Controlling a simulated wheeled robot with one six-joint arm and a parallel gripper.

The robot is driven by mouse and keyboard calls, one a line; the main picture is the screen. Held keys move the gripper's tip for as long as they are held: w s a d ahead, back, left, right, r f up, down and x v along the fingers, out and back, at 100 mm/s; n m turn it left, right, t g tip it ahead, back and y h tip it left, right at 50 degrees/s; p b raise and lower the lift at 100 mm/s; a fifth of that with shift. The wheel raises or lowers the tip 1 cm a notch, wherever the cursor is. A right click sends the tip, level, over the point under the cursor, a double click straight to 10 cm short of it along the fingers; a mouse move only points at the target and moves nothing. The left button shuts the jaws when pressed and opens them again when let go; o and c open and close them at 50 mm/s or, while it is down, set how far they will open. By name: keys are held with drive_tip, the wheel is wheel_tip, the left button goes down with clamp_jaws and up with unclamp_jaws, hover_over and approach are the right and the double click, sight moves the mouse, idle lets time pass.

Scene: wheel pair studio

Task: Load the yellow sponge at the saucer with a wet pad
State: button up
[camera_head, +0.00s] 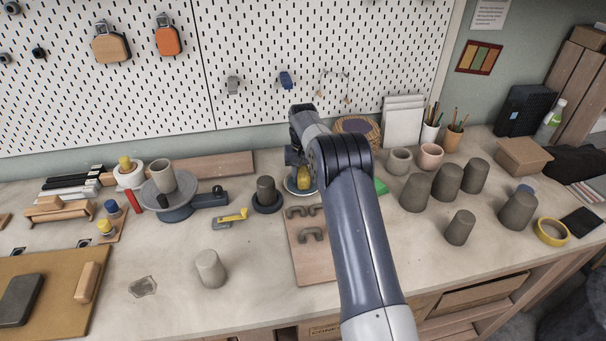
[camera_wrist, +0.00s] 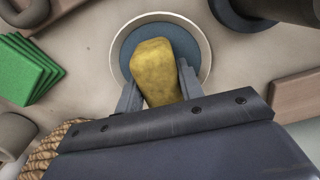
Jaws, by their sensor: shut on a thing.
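My gripper (camera_wrist: 157,95) is shut on the yellow sponge (camera_wrist: 155,65), with a finger on each side of it in the wrist view. The sponge is over the round saucer (camera_wrist: 205,66), which has a pale rim and a blue pad (camera_wrist: 195,41) inside. The sponge covers the middle of the pad; I cannot tell whether it touches it. In the head view the sponge (camera_head: 304,181) shows beside my arm, partly hidden, with the saucer (camera_head: 291,188) under it.
A grey cup on a dark round base (camera_head: 267,203) stands left of the saucer. Green pads (camera_wrist: 28,68) lie on its other side. A wooden board with dark hooks (camera_head: 311,262) lies in front. Several grey cups stand at right.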

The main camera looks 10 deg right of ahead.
sight(303, 170)
drive_tip(key=shift+r+p, duration=2.3)
drive_tip(key=shift+r, duration=1.2)
drive_tip(key=shift+f, duration=0.1)
